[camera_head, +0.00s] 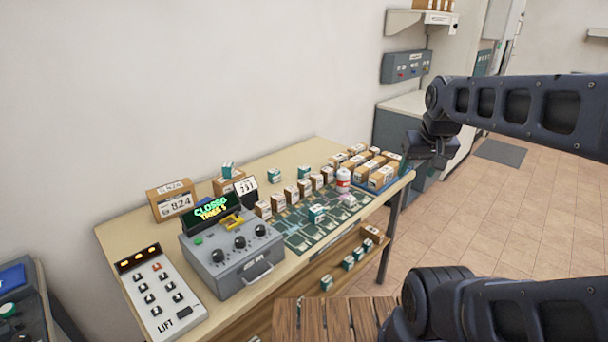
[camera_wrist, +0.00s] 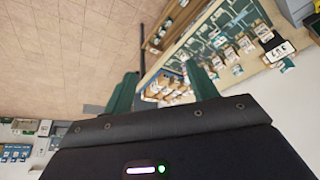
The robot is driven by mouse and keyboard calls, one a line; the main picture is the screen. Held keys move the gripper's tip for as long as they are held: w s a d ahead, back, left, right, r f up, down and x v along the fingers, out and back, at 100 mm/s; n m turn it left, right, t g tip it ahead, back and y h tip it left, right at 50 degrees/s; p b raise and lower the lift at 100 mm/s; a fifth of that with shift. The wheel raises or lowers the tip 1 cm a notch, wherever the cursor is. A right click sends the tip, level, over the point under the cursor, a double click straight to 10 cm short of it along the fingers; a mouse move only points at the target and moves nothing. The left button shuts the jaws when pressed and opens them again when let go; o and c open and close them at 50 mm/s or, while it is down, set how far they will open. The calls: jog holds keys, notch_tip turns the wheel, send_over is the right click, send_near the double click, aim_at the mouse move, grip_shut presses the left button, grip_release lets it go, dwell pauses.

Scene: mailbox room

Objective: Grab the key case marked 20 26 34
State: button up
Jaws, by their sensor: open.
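No marking 20 26 34 is readable in either view, so I cannot tell which thing is the key case. A grey case with three dials and a front handle (camera_head: 238,266) sits on the table, with a small label too blurred to read. Several small teal-and-white boxes stand about the table, one of them on the green mat (camera_head: 316,213); their markings are too small to read. My gripper (camera_head: 432,150) is raised beyond the table's right end, apart from everything. In the wrist view my gripper (camera_wrist: 161,85) shows two spread green fingers with nothing between them.
The table (camera_head: 125,238) also holds a LIFT button panel (camera_head: 163,297), a lit display (camera_head: 211,210), a cardboard box marked 824 (camera_head: 173,200), a row of brown boxes and a red-and-white jar (camera_head: 343,180). A lower shelf holds more boxes.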

jog(key=shift+o, duration=0.4)
jog(key=w+a+r+n+g, duration=0.15)
jog(key=w+n, duration=0.25)
jog(key=w, duration=0.4)
jog(key=w+a+r+n+t, duration=0.1)
jog(key=w+a+r+n, duration=0.15)
jog(key=w, duration=0.65)
jog(key=n+g+h, duration=0.2)
jog(key=n+h, duration=0.1)
jog(key=n, duration=1.7)
send_over(304, 167)
jog(key=s+a, duration=0.2)
notch_tip(304, 167, down, 28)
jog(key=r, duration=0.1)
jog(key=shift+m, duration=0.25)
jog(key=x, duration=0.5)
jog(key=shift+w+a+f, duration=0.2)
jog(key=shift+a+f, duration=0.05)
jog(key=shift+x, duration=2.75)
jog(key=shift+d, duration=0.2)
jog(key=c, duration=1.1)
